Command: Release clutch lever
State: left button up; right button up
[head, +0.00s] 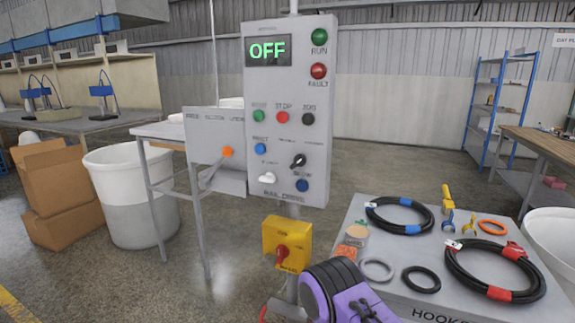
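The clutch lever is a thin metal rod with an orange knob (227,151), on a grey side panel (215,125) left of the control box. The lever slants up and right from its lower end, and the knob lies below a row of small labels. The labels are too small to read surely. The control box (320,90) has a display (267,50) reading OFF in green. A purple and black part of my own arm shows at the bottom centre, well below and right of the lever. No gripper fingers are visible.
Below the box is a yellow switch box (271,235) with a red handle. A grey table (395,290) at right holds black hoses (400,215), rings and clips. A white bin (125,180) and cartons (58,195) stand left. Open floor lies in front of the panel.

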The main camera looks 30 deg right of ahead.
aim_at(228, 152)
jog(key=z, duration=0.45)
jog(key=k, duration=0.6)
jog(key=z, duration=0.05)
jog(key=i, duration=1.2)
jog(key=u, duration=0.45)
